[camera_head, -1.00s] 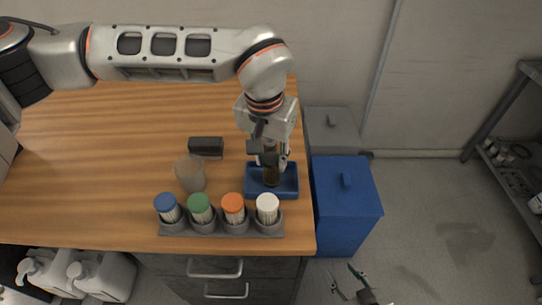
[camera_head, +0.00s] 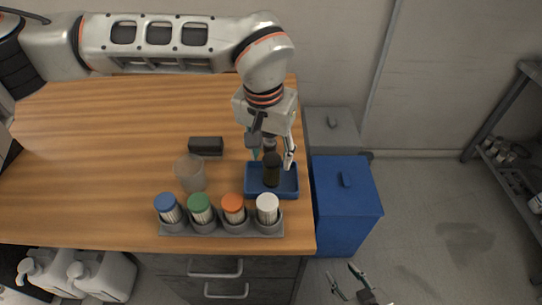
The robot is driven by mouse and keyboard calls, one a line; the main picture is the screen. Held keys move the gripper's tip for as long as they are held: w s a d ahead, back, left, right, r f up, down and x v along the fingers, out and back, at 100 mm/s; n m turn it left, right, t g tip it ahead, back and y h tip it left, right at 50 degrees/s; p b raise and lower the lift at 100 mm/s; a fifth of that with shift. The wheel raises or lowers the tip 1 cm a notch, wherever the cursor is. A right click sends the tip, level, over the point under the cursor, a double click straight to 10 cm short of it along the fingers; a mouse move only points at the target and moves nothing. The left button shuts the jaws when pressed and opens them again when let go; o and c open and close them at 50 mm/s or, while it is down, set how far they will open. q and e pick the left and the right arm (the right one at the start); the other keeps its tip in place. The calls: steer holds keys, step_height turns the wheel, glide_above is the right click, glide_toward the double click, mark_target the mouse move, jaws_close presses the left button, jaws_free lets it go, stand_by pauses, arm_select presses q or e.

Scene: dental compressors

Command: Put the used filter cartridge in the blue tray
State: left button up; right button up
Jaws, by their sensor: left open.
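The used filter cartridge (camera_head: 271,170), a dark brown cylinder, stands upright in the blue tray (camera_head: 290,192) near the right edge of the wooden table. My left gripper (camera_head: 271,158) is open around or just above the top of the cartridge, with a finger on each side. Whether the fingers touch it cannot be told. My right gripper (camera_head: 348,280) shows at the bottom edge, its fingers spread apart and empty, over the floor in front of the table.
A grey rack (camera_head: 221,228) with blue-, green-, orange- and white-capped cartridges stands in front of the tray. A translucent cup (camera_head: 190,174) and a dark block (camera_head: 206,146) are to its left. A blue bin (camera_head: 345,205) and a grey bin (camera_head: 333,130) stand right of the table.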

arm_select(q)
step_height(320, 180, up, 10)
steer(key=s, duration=0.1)
steer(key=shift+s+a+r, duration=0.15)
steer(key=shift+s+a, duration=0.1)
steer(key=shift+a, duration=0.05)
steer(key=shift+s, duration=0.1)
